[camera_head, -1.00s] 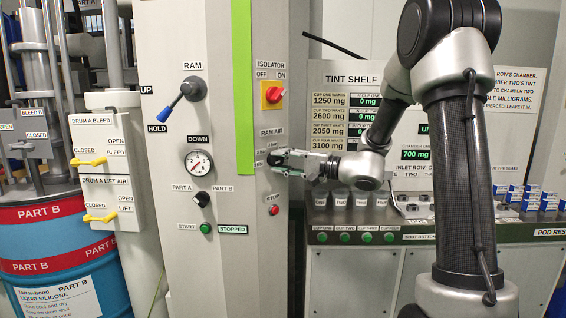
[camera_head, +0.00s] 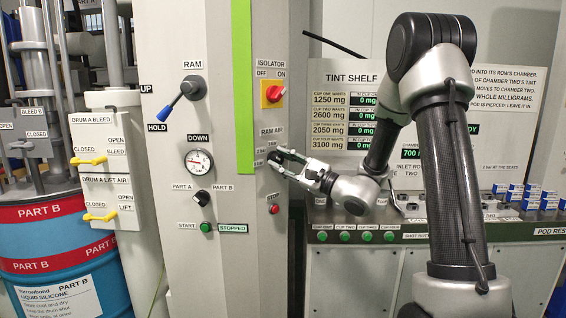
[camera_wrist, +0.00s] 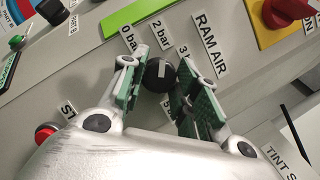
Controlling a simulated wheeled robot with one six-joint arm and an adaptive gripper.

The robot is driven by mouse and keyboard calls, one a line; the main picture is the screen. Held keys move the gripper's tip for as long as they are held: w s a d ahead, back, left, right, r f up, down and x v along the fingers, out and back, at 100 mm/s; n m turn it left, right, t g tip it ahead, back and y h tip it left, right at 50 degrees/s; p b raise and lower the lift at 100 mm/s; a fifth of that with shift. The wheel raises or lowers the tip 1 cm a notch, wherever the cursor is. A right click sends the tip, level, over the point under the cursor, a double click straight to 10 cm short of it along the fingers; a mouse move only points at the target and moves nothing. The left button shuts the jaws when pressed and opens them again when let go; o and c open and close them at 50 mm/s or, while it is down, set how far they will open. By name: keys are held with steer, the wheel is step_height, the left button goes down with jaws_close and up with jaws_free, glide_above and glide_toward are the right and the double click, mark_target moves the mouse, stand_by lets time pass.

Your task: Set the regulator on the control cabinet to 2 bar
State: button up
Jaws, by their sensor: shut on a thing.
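The regulator is a black knob (camera_wrist: 158,76) under the RAM AIR label (camera_wrist: 210,43) on the grey control cabinet (camera_head: 165,270). A short white mark on its face points up in the wrist view, roughly towards the "2 bar" label (camera_wrist: 162,34). The "0 bar" label (camera_wrist: 128,38) is to its left, and labels for higher values run down its right side, partly covered. My gripper (camera_wrist: 156,88) is shut on the knob, with one green-padded finger on each side. In the head view my gripper (camera_head: 272,157) hides most of the knob.
A round gauge (camera_head: 200,162) is on the cabinet's front; its reading is too small to tell. The red isolator switch (camera_head: 273,93) is above the knob, and the red stop button (camera_head: 274,209) is below. The tint shelf counter stands to the right.

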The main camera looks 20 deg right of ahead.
steer(key=shift+m+t, duration=0.4)
steer(key=shift+m, duration=0.4)
steer(key=o, duration=1)
steer(key=shift+a, duration=0.1)
steer(key=v, duration=1.2)
steer(key=shift+r, duration=0.1)
